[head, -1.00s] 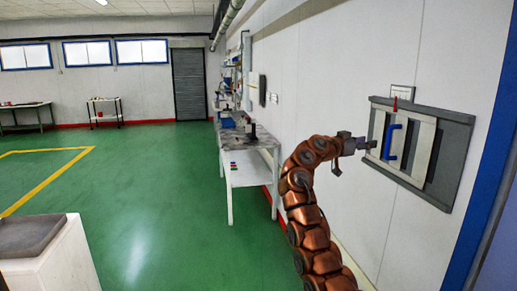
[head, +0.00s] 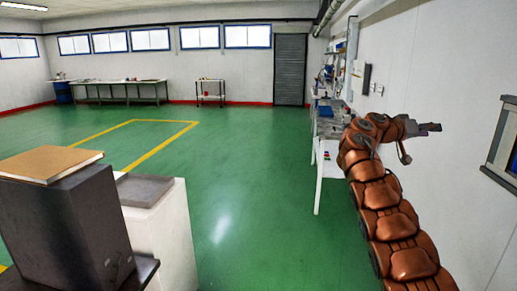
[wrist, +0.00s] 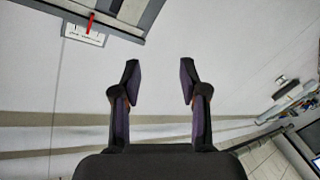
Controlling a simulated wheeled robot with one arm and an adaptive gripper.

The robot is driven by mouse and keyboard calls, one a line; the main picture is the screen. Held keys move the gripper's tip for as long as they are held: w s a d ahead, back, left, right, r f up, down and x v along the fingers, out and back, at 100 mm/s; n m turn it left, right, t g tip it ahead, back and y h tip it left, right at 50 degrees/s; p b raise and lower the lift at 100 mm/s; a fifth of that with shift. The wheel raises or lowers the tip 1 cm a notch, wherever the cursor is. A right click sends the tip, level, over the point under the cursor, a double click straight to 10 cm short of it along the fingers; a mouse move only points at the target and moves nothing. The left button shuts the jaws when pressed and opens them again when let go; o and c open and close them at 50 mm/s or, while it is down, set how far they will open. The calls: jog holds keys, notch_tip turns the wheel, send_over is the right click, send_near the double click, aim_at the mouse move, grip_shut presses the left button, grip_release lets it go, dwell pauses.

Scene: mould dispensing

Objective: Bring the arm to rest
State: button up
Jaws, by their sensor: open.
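My arm, with copper-coloured links, rises at the right of the head view and bends at the top, holding my gripper (head: 437,127) out to the right near the white wall. In the wrist view my gripper (wrist: 160,82) shows two dark fingers spread apart with nothing between them. The wall lies beyond the fingers. The gripper touches nothing that I can see.
A grey wall frame (head: 503,140) is at the right edge. A red lever (wrist: 90,23) on a white plate also shows. A workbench (head: 322,150) stands behind my arm. A dark box (head: 65,230) topped by a brown board (head: 48,163) is at left. Green floor (head: 240,200) is clear.

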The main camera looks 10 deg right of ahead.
jog(key=s+a+f+n+y, duration=0.3)
jog(key=s+a+f, duration=0.6)
jog(key=s+a, duration=0.6)
jog(key=s+a+f+n+g+y, duration=0.1)
jog(key=s+a+f+n+y, duration=0.3)
jog(key=s+a, duration=1.2)
jog(key=s+a+f+n+g+y, duration=0.1)
jog(key=s+a+f+n+y, duration=0.2)
jog(key=s+a+f+y, duration=0.7)
jog(key=s+a+f, duration=0.5)
jog(key=s+a, duration=0.1)
jog(key=a, duration=0.2)
jog(key=shift+a+f+n, duration=0.15)
jog(key=shift+f+n, duration=0.05)
jog(key=shift+n, duration=0.2)
